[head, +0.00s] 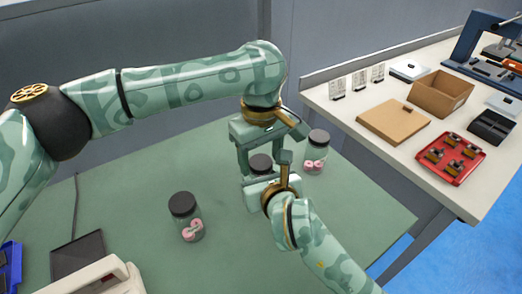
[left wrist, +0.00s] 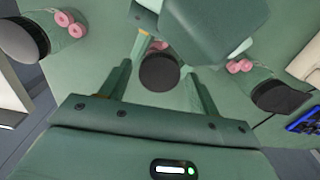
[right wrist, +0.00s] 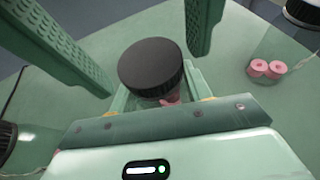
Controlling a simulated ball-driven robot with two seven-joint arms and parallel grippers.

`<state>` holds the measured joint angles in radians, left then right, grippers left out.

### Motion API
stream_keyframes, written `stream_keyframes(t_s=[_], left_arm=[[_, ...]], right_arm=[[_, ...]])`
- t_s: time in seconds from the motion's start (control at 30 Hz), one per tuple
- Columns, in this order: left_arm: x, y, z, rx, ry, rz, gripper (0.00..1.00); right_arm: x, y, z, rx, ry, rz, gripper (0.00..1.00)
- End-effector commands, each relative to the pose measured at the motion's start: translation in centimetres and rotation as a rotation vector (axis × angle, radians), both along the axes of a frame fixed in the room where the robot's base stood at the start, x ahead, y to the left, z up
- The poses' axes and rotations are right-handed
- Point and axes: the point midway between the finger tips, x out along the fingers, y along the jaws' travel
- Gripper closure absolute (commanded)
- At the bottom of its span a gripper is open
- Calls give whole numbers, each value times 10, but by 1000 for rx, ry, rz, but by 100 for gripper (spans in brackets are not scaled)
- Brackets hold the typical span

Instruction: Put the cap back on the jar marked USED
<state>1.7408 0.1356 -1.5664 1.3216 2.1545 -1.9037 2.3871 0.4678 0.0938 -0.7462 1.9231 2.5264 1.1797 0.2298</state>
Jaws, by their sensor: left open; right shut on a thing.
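Three clear jars with black caps and pink spools inside stand on the green table. The middle jar (right wrist: 172,100) is mostly hidden in the head view by both grippers. Its black cap (head: 260,162) sits at the jar's top; I cannot tell whether it is seated. My right gripper (head: 264,178) is shut on the middle jar below the cap. My left gripper (head: 264,156) is open above, its fingers either side of the cap, which also shows in the left wrist view (left wrist: 160,72) and right wrist view (right wrist: 150,63). No USED marking is readable.
A capped jar (head: 187,218) stands left of the grippers and another (head: 315,152) close behind on the right. A white bench (head: 405,150) at right holds a cardboard box (head: 440,93) and a red tray (head: 450,158). A dark flat pad (head: 77,257) lies at front left.

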Motion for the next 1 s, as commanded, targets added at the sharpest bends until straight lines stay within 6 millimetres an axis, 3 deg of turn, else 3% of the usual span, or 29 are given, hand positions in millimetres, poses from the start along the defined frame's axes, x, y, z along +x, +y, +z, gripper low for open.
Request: stream_keyframes(t_s=[0.1,0.27,0.5,0.8,1.0], left_arm=[[0,0,0,0,0,0,41],[0,0,0,0,0,0,83],[0,0,0,1,1,-53,84],[0,2,0,5,2,-688,84],[1,2,0,8,2,-831,84]], right_arm=[[0,0,1,0,-1,0,100],[0,0,1,0,-1,0,100],[0,0,0,0,-1,0,100],[0,0,0,0,-1,-1,100],[0,0,0,1,-1,-1,100]])
